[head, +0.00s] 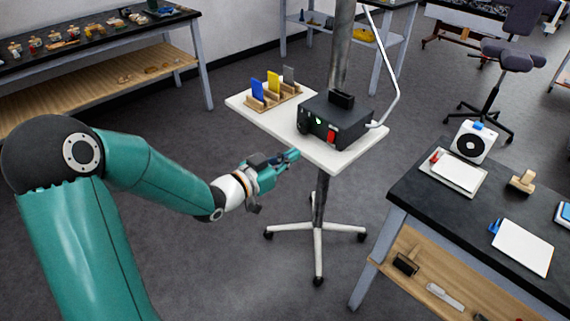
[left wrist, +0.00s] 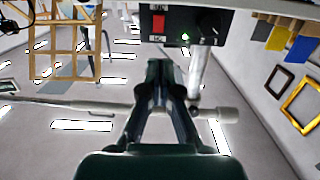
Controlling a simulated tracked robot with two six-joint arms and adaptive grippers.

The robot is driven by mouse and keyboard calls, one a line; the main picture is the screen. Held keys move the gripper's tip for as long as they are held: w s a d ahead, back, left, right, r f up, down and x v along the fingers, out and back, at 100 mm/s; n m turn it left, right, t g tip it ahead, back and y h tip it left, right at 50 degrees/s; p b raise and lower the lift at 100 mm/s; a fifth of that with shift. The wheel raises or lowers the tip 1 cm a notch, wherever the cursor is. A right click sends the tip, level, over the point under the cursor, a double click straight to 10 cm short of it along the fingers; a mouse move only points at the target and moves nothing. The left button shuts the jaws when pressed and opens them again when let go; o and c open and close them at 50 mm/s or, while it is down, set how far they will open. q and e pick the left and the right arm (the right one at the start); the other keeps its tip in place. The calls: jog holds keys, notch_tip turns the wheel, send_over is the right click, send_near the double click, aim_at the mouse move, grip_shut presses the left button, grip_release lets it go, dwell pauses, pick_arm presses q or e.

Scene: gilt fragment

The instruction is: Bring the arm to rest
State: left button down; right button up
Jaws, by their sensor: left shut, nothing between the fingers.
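My left arm comes in from the left in the head view, teal with dark joints. My left gripper (head: 292,156) is shut and empty, at the near left edge of the small white table (head: 245,113). In the left wrist view the gripper (left wrist: 164,68) points away from the camera with its fingers together. A black box (head: 334,121) with a red switch and a green light stands on the white table, beyond the fingertips. It also shows at the top of the left wrist view (left wrist: 188,24). My right gripper is in neither view.
A wooden rack (head: 272,99) with blue, yellow and grey cards stands on the white table. A dark workbench (head: 424,205) at the right holds a white fan-like device (head: 474,143) and white boards. Another bench (head: 100,42) stands at the back left.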

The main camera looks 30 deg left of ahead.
pick_arm(q)
jog(key=shift+v, duration=0.8)
jog(key=shift+d, duration=0.1)
jog(key=s+d+f+n+g+h+p, duration=0.1)
jog(key=s+d+f+g+h+p, duration=0.15)
jog(key=d+f+g, duration=0.95)
jog(key=s+d+f+n+g+y, duration=0.1)
jog(key=s+d+f+g, duration=0.1)
jog(key=s+f, duration=0.7)
jog(key=s+d+f+n+g+y, duration=0.1)
jog(key=s+d+f, duration=0.3)
jog(key=s+f, duration=0.6)
notch_tip(320, 180, down, 3)
jog(key=shift+r+n+g, duration=0.25)
jog(key=shift+n+g, duration=0.25)
jog(key=shift+n, duration=0.2)
jog(key=shift+w+d, duration=0.1)
